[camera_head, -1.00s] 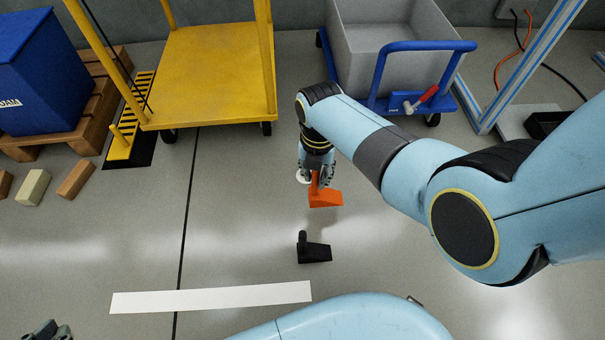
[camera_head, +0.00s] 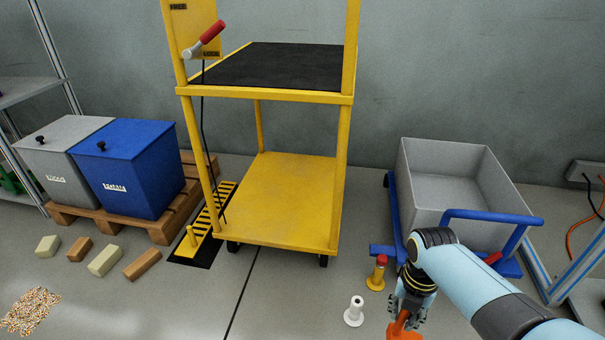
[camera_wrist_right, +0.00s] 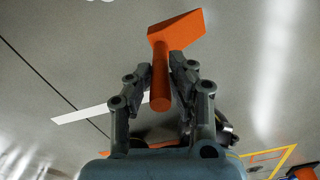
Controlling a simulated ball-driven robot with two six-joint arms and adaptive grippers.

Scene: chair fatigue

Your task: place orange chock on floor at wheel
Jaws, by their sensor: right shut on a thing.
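The orange chock (camera_head: 404,332) hangs from my right gripper (camera_head: 407,309) at the bottom of the head view, partly cut off by the frame edge. In the right wrist view my right gripper (camera_wrist_right: 161,70) is shut around the round handle of the orange chock (camera_wrist_right: 182,30), with the wedge beyond the fingertips. The yellow cart has a visible front-left wheel (camera_head: 233,246) and front-right wheel (camera_head: 323,261) on the floor. The chock is to the right of and nearer than these wheels, apart from them. My left gripper is out of view.
A white post-like piece (camera_head: 354,311) and a yellow one with a red top (camera_head: 377,274) stand left of my right gripper. The grey tub on a blue cart (camera_head: 440,180) is behind it. Several blocks (camera_head: 105,260) lie at left. Floor before the yellow cart is clear.

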